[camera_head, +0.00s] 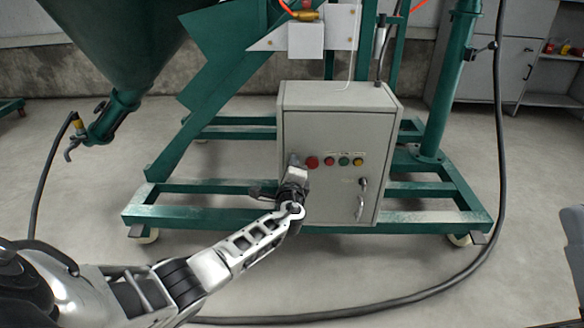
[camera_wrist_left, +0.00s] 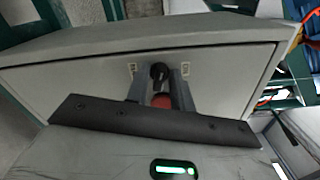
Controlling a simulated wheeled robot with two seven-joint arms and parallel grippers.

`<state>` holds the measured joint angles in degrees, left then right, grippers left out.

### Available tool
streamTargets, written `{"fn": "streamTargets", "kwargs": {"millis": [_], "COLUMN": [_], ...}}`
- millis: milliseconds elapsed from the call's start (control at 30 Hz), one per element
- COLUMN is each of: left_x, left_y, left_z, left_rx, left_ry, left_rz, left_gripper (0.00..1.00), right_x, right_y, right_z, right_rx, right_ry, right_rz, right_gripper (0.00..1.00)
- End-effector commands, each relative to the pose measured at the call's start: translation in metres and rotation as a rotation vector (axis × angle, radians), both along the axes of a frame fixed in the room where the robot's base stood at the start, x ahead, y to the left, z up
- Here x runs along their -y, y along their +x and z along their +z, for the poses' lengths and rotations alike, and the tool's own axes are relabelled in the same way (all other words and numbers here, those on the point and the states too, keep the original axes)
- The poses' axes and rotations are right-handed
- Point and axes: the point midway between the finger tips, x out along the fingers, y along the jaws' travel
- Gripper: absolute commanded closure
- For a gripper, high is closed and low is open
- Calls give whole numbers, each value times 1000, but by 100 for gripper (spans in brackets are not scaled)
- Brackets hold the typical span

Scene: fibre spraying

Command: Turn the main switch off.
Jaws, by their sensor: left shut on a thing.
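The main switch shows in the left wrist view as a black knob (camera_wrist_left: 160,72) on the front of the grey control box (camera_head: 340,112), with a small label on each side. My left gripper (camera_head: 294,162) reaches the left end of the button row. In the left wrist view my left gripper (camera_wrist_left: 160,80) has one finger on each side of the knob and is shut on it. In the head view the gripper hides the knob. The knob's exact angle is hard to read. My right gripper is not in view.
A large red button (camera_head: 312,162) sits just right of the gripper, with smaller red, green (camera_head: 343,160) and yellow buttons beyond. A door handle (camera_head: 361,200) is lower right. The box stands at a green wheeled frame (camera_head: 200,215). A black hose (camera_head: 400,300) lies on the floor.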

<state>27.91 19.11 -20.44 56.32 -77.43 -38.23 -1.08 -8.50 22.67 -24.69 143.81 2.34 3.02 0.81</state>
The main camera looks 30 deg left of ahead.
Motion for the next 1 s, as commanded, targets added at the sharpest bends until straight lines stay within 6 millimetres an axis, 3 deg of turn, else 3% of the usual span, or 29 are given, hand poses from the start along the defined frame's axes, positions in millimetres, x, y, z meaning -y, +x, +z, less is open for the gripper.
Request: {"fn": "streamTargets", "kwargs": {"millis": [433, 1000], "left_x": [1, 2], "left_y": [-1, -1], "left_z": [-3, -3], "left_rx": [141, 171], "left_ry": [-235, -288], "left_rz": [0, -1], "left_gripper": [99, 99], "right_x": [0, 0], "right_y": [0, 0], "right_z": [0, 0], "right_rx": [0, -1], "right_ry": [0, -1], "right_rz": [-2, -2], "right_gripper": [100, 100]}}
